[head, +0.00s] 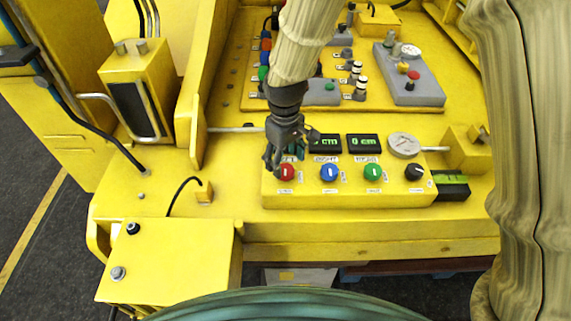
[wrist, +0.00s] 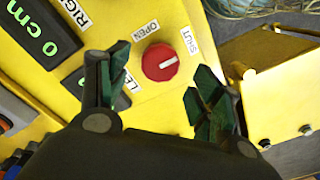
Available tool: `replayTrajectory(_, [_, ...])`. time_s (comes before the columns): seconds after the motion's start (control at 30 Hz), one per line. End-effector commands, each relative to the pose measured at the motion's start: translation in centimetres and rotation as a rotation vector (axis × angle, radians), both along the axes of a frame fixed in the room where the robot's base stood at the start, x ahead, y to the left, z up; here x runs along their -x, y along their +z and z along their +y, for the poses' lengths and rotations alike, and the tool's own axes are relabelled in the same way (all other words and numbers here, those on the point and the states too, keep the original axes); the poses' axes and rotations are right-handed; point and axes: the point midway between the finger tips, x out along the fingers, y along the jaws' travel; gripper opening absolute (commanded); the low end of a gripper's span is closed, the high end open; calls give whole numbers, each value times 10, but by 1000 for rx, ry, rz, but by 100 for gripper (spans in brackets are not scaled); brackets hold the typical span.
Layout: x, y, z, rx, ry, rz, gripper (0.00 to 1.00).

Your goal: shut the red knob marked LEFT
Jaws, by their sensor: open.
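The red knob (head: 286,173) is the leftmost knob on the front of the yellow control box (head: 310,200). A label reading LE (wrist: 122,101) is partly hidden by a finger. My gripper (wrist: 156,72) is open, its green-padded fingers on either side of the knob with visible gaps. In the head view my gripper (head: 275,158) is at the knob's upper left; contact cannot be told.
To the right of the red knob are a blue knob (head: 329,172), a green knob (head: 373,172) and a black knob (head: 413,172). Above them are a green-digit display (head: 364,143) and a round gauge (head: 404,145). A yellow block (wrist: 265,75) stands at right in the wrist view.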

Motion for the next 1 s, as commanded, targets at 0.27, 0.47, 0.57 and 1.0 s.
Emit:
replayTrajectory(0.27, [-1,50,0,-1,-2,-3,65])
replayTrajectory(0.47, [-1,76,0,-1,-2,-1,65])
replayTrajectory(0.57, [-1,83,-1,-1,-2,-1,65])
replayTrajectory(1.0, [-1,88,-1,0,-1,0,65])
